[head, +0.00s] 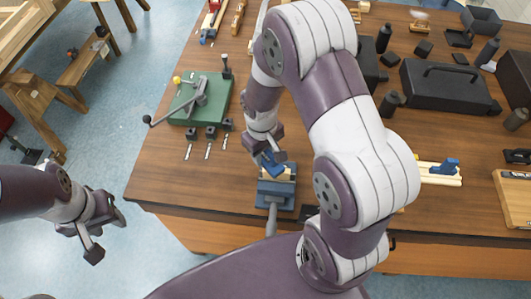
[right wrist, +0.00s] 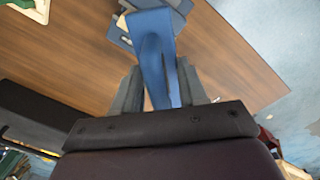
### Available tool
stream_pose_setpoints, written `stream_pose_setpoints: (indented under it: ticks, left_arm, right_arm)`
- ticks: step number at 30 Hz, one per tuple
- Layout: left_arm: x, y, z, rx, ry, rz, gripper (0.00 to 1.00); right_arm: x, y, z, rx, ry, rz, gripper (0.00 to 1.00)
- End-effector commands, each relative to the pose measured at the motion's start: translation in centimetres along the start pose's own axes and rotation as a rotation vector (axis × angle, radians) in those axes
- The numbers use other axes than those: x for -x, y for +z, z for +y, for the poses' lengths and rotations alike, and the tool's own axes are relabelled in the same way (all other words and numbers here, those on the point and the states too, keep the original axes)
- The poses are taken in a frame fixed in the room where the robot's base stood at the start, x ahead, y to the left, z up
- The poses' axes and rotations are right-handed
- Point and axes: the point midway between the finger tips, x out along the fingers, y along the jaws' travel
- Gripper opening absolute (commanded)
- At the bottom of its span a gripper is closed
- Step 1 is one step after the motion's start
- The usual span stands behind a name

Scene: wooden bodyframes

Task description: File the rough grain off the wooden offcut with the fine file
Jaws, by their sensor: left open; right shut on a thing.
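A blue vise (head: 276,196) stands at the table's front edge, its handle toward me. A pale wooden offcut (head: 284,175) shows at its jaws, partly covered by the tool above it. My right gripper (head: 267,152) is shut on a blue tool (head: 273,166), which I take to be the fine file, right over the offcut. In the right wrist view the blue tool (right wrist: 154,50) sits between both fingers (right wrist: 158,90); I cannot tell whether it touches the offcut. My left gripper (head: 94,228) is open and empty, off the table's left side above the floor.
A green plate with a lever (head: 200,100) lies on the table left of the vise, with several small dark-handled bits (head: 209,140) in front. A black toolbox (head: 448,90) and other dark items fill the right. A blue plane (head: 445,166) rests on pale wood. The front left tabletop is bare.

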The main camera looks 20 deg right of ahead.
Motion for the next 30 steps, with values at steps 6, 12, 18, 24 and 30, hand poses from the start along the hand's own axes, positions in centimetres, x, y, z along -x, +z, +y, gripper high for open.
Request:
stream_pose_setpoints:
  ticks: [6,12,18,24,30]
  left_arm:
    - [2.1,-0.3,0.0,0.000,0.000,0.000,0.43]
    - [2.6,-0.3,0.0,0.000,0.000,0.000,0.43]
    - [2.5,-0.3,0.0,0.000,0.000,0.000,0.43]
    - [2.5,-0.3,0.0,0.000,0.000,0.000,0.43]
    - [2.5,-0.3,0.0,0.000,0.000,0.000,0.43]
  right_arm:
    - [2.4,-0.5,0.1,0.000,0.000,0.000,0.09]
    - [2.9,-0.7,0.2,0.000,0.000,0.000,0.09]
    - [2.8,-0.7,0.2,0.000,0.000,0.000,0.09]
    - [2.8,-0.7,0.2,-0.001,0.000,0.000,0.09]
    - [2.8,-0.7,0.2,-0.001,0.000,0.000,0.09]
